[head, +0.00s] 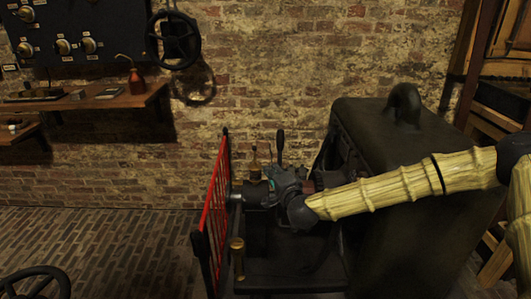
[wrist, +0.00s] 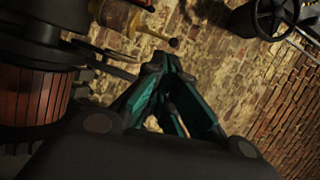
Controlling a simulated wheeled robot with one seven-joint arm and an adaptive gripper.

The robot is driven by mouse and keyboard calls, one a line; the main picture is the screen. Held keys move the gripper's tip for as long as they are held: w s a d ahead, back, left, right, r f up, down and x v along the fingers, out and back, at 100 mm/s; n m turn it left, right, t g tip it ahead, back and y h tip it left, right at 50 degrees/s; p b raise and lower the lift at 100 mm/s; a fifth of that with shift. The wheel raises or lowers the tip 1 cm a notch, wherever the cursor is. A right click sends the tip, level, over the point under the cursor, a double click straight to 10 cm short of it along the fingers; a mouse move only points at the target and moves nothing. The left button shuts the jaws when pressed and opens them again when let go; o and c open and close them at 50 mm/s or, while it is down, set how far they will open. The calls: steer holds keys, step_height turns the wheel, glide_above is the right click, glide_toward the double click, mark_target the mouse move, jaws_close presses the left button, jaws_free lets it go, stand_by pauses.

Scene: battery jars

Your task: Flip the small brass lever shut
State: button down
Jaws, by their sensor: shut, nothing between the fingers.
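A small brass fitting (head: 255,160) with a thin upright stem stands on the machine, just left of my gripper. In the wrist view a brass fitting (wrist: 118,17) shows at the top, and a thin lever with a round knob (wrist: 173,43) sticks out beside it. My gripper (head: 272,178) reaches in from the right over the machine. In the wrist view my gripper (wrist: 167,62) has its teal-padded fingers drawn together at the tips, with nothing between them. The knob lies just beyond the fingertips; I cannot tell whether they touch.
A red guard grille (head: 214,205) stands left of the machine. A dark upright handle (head: 280,147) rises behind my gripper. A large dark housing (head: 400,190) stands on the right. A copper-wound drum (wrist: 30,98) is close on the left in the wrist view.

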steer(key=shift+w+d+r+t, duration=0.2)
steer(key=shift+w+r, duration=0.1)
steer(key=shift+r, duration=0.2)
steer(key=shift+w+d+r+t, duration=0.1)
steer(key=shift+w+d+r, duration=0.15)
steer(key=shift+r, duration=0.2)
steer(key=b+x, duration=0.1)
steer(key=x, duration=0.9)
steer(key=shift+b, duration=0.3)
steer(key=shift+r, duration=0.1)
steer(key=shift+a+r+p, duration=0.1)
steer(key=shift+a+p, duration=0.1)
steer(key=shift+p, duration=0.35)
